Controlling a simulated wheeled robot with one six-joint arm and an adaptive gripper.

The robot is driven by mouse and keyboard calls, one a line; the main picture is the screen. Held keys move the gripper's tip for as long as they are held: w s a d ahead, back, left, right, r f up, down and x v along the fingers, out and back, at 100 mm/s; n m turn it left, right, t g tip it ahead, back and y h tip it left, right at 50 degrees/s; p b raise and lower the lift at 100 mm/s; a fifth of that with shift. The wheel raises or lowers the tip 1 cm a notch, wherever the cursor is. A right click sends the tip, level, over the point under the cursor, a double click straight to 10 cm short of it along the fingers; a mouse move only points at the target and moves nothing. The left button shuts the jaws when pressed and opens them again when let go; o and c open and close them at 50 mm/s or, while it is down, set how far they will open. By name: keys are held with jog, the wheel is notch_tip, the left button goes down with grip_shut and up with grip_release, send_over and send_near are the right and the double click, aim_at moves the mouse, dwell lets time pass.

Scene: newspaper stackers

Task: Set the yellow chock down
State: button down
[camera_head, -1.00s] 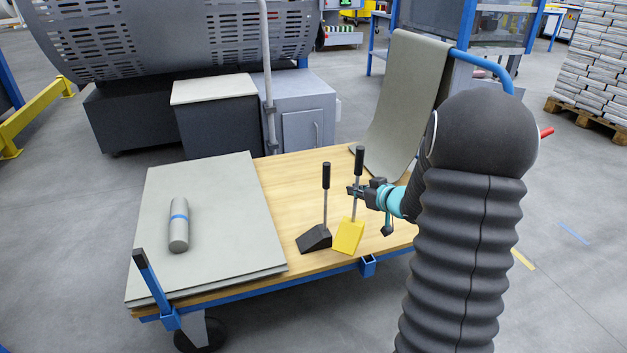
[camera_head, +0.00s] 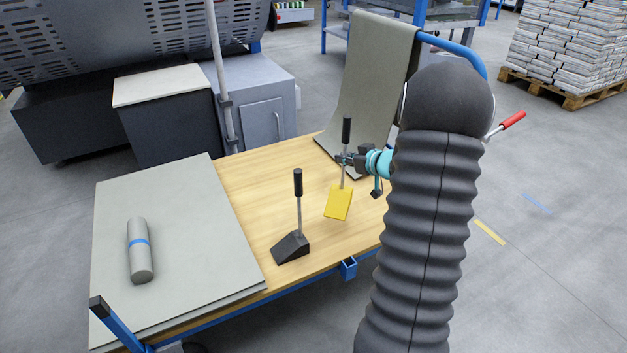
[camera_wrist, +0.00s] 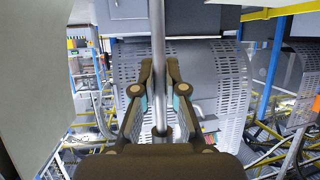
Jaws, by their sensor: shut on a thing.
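The yellow chock (camera_head: 338,203) hangs from its upright metal rod with a black grip, over the wooden deck of the cart (camera_head: 262,190). It appears to be raised a little above the deck, though the gap is hard to judge. My gripper (camera_head: 346,160) is shut on the rod below the black grip. In the wrist view the fingers (camera_wrist: 159,100) close around the grey rod (camera_wrist: 158,50); the yellow block is out of that view. A black chock (camera_head: 291,248) with its own rod and black grip stands on the deck, nearer and to the left.
Grey sheets (camera_head: 180,255) cover the cart's left part, with a grey roll with a blue band (camera_head: 139,250) on them. A grey sheet (camera_head: 375,80) drapes over the blue rail at the back. Bare deck lies around the black chock.

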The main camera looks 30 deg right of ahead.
jog(key=w+a+f+b, duration=0.1)
jog(key=w+a+f, duration=0.3)
jog(key=f, duration=0.4)
jog(key=shift+w+a, duration=0.3)
jog(key=shift+a, duration=0.55)
jog(key=shift+f, duration=0.3)
jog(key=c, duration=1.2)
grip_release()
jog(key=shift+r, duration=0.1)
